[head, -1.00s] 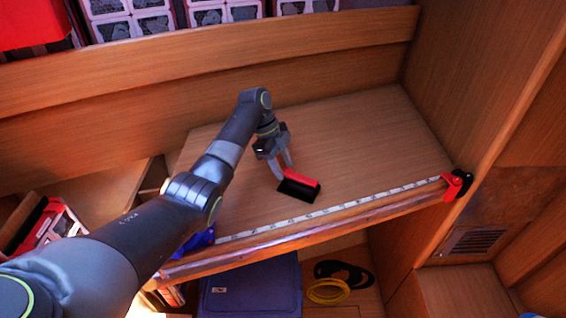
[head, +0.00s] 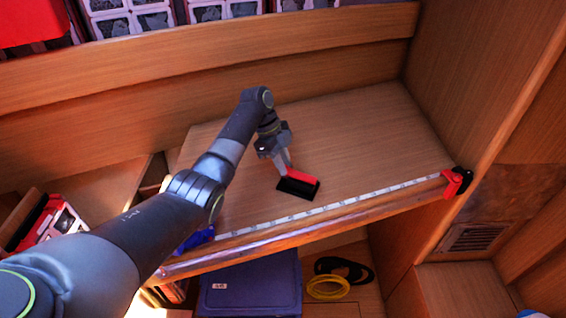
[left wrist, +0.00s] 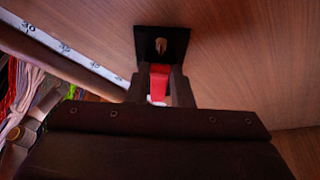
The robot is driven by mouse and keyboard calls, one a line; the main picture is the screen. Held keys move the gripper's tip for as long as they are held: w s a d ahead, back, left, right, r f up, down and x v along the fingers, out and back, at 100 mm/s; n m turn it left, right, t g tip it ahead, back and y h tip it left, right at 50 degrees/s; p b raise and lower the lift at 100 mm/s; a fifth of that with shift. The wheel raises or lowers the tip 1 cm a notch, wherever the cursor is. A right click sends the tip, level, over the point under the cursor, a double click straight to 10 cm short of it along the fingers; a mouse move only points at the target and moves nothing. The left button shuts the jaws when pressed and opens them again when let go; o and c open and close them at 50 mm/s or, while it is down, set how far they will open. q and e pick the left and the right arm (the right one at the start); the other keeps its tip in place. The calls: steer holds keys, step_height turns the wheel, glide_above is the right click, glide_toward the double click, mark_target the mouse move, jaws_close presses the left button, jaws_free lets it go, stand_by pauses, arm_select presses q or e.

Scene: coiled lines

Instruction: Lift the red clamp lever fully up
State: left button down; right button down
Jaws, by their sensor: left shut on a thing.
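The red clamp lever (head: 302,174) sits on a black base (head: 297,188) on the wooden shelf top. In the head view it looks low over the base. My left gripper (head: 288,169) is at the lever's left end, its fingers close together. In the left wrist view the red lever (left wrist: 159,82) shows between the two fingers, which are shut on it. The square black base plate (left wrist: 176,42) lies just beyond the fingertips. The fingers hide part of the lever. My right gripper is not in view.
A white measuring tape (head: 335,208) runs along the shelf's front edge, with a red and black piece (head: 454,183) at its right end. A blue bin (head: 250,283) and a coiled yellow line (head: 327,288) lie below. The shelf behind the lever is clear.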

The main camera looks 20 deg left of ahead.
mark_target(290, 170)
arm_select(q)
steer(key=shift+s+d+r+y+p, duration=0.1)
steer(key=shift+d+r+y+p, duration=0.2)
steer(key=shift+r+y+p, duration=0.3)
steer(key=shift+d+r+y+p, duration=0.25)
steer(key=shift+r+y+p, duration=0.2)
steer(key=shift+y+p, duration=0.2)
steer(key=shift+s+d+r+t+y, duration=0.1)
steer(key=shift+d+r+t+y, duration=0.25)
steer(key=shift+y, duration=0.3)
steer(key=shift+s+d+r+t+y, duration=0.2)
steer(key=shift+d+r+y, duration=0.55)
steer(key=shift+y, duration=0.55)
steer(key=shift+d+r+y, duration=0.1)
steer(key=shift+y, duration=0.2)
steer(key=c, duration=1.3)
jaws_free()
steer(key=shift+w+r, duration=0.1)
steer(key=shift+r, duration=0.05)
